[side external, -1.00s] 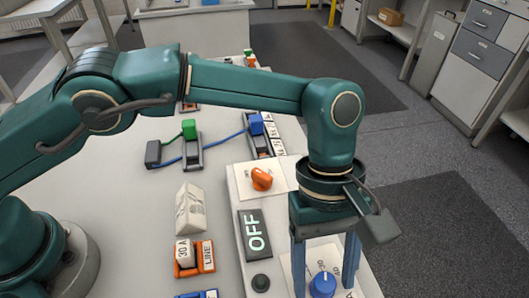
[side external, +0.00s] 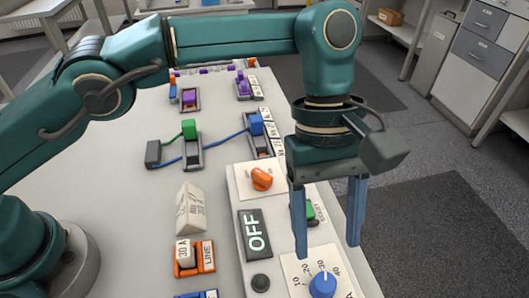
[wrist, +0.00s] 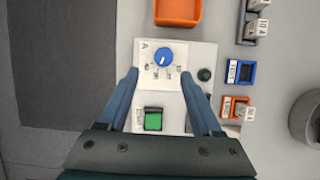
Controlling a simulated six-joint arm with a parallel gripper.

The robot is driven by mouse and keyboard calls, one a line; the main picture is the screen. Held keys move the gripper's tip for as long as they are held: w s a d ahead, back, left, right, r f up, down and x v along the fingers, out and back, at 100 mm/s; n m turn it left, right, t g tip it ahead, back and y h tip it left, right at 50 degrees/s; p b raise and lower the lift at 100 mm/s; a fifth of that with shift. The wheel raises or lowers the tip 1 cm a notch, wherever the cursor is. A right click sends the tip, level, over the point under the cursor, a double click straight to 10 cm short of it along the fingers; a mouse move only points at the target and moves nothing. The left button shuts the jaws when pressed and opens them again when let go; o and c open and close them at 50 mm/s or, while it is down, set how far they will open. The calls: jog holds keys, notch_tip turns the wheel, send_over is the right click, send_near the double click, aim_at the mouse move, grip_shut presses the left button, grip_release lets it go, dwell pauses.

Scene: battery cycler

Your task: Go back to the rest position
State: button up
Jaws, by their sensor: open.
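My gripper (side external: 327,248) is open and empty, with its two blue fingers pointing down above the control panel (side external: 240,190). In the side external view the fingertips are just above and behind the blue dial knob (side external: 323,284), apart from it. In the wrist view my gripper (wrist: 165,72) has its fingers on either side of the blue knob (wrist: 164,57) and a green button (wrist: 153,121). The panel also bears an orange knob (side external: 261,179), a display reading OFF (side external: 257,232) and a dark round button (side external: 260,282). The green button is partly hidden in the side external view.
Purple connectors (side external: 190,97) stand farther back. An orange tray (wrist: 178,11) lies beyond the panel in the wrist view. Air above the panel is clear.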

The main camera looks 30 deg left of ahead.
jog(key=w+a+r+n+t+h, duration=0.1)
jog(key=w+a+r+n+t, duration=0.2)
jog(key=a+r, duration=0.65)
jog(key=a+r+m+t, duration=0.2)
jog(key=a+r+t, duration=0.1)
jog(key=a+r, duration=0.4)
jog(key=s+a+f+m+t+y, duration=0.2)
jog(key=s+a+f+m+y, duration=0.2)
jog(key=s+a+f+m, duration=0.5)
jog(key=s+a+f, duration=0.1)
jog(key=a+f, duration=0.1)
jog(key=a, duration=0.2)
jog(key=shift+s+a+m+t, duration=0.2)
jog(key=shift+s+m+t, duration=0.05)
jog(key=shift+m+t, duration=0.05)
